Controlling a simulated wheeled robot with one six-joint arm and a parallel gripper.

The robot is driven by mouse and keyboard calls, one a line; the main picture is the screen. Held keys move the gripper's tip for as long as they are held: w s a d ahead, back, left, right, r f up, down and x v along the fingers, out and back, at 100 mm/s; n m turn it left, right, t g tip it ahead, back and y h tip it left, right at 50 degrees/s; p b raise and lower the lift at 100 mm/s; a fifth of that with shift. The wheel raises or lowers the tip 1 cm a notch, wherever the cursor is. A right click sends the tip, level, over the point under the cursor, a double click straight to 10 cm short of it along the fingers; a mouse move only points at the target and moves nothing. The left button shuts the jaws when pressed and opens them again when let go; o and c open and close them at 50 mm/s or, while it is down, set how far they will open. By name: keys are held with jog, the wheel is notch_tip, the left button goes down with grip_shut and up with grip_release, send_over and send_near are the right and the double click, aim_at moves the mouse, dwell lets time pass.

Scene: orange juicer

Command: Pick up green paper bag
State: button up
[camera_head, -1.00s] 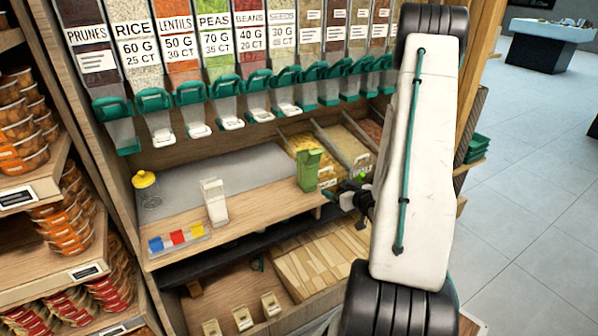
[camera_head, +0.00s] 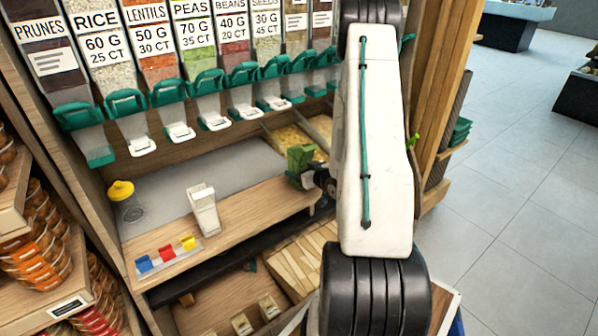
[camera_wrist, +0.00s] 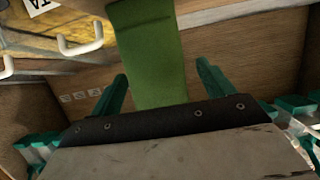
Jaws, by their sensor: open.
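The green paper bag (camera_head: 299,160) stands on the right part of the wooden counter, beside my arm. My gripper (camera_head: 312,182) is close to it, partly hidden behind the arm in the head view. In the wrist view the bag (camera_wrist: 150,52) rises in the middle, just beyond and between the two teal fingers (camera_wrist: 160,88). The fingers are spread apart, with a gap on each side of the bag. The lower end of the bag is hidden by the dark gripper body.
A white paper bag (camera_head: 203,211) and a jar with a yellow lid (camera_head: 124,200) stand on the counter (camera_head: 250,207) to the left. A strip with coloured blocks (camera_head: 167,254) lies at the front. Dispensers with teal spouts (camera_head: 208,98) hang above.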

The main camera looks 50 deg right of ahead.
jog(key=shift+x, duration=1)
jog(key=shift+s, duration=0.1)
jog(key=c, duration=1.1)
